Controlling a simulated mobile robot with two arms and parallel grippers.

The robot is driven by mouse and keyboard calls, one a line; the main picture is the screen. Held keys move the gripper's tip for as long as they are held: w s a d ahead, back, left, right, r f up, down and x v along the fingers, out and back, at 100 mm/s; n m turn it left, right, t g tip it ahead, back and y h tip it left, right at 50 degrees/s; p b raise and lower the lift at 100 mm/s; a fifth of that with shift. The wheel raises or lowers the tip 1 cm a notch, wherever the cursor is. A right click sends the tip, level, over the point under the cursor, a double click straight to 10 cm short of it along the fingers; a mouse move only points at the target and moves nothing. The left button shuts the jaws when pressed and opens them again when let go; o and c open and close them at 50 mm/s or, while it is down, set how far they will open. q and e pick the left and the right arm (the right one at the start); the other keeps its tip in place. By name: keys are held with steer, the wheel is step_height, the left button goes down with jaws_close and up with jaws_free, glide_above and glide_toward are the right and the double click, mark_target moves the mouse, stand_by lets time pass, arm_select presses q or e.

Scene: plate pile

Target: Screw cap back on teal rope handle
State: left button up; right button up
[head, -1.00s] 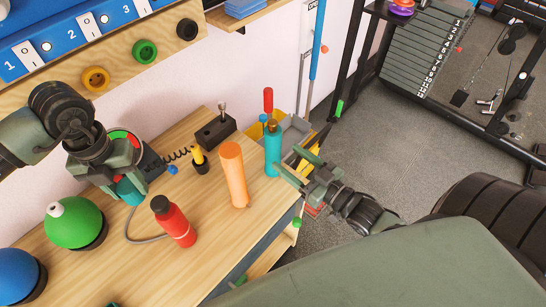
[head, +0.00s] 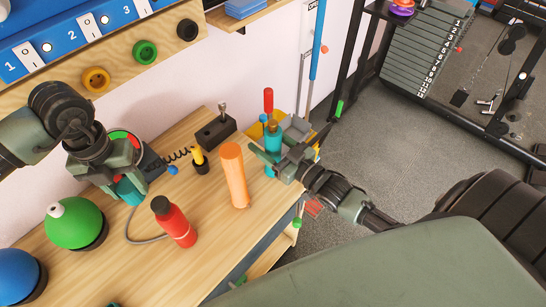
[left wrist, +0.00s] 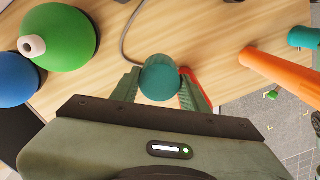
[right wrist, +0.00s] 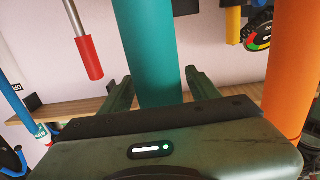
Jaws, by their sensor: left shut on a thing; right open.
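The teal rope handle (head: 272,143) stands upright near the table's right edge, with a brownish top end in the head view. My right gripper (head: 268,153) is open, its fingers on either side of the handle. In the right wrist view the teal handle (right wrist: 152,50) rises between the fingers, with gaps showing at both sides. The teal cap (left wrist: 160,78) is a round teal piece between the fingers of my left gripper (head: 126,183), which is shut on it. The cap is well left of the handle, low over the table.
An orange cylinder (head: 234,175) stands close left of the handle. A red bottle (head: 174,220) and green dome (head: 74,223) stand nearer the front left. Bare wood lies in front of the orange cylinder.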

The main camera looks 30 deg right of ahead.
steer(key=shift+w+a, duration=0.1)
steer(key=shift+w, duration=0.25)
jaws_close()
stand_by(1.2)
steer(key=shift+r, duration=0.1)
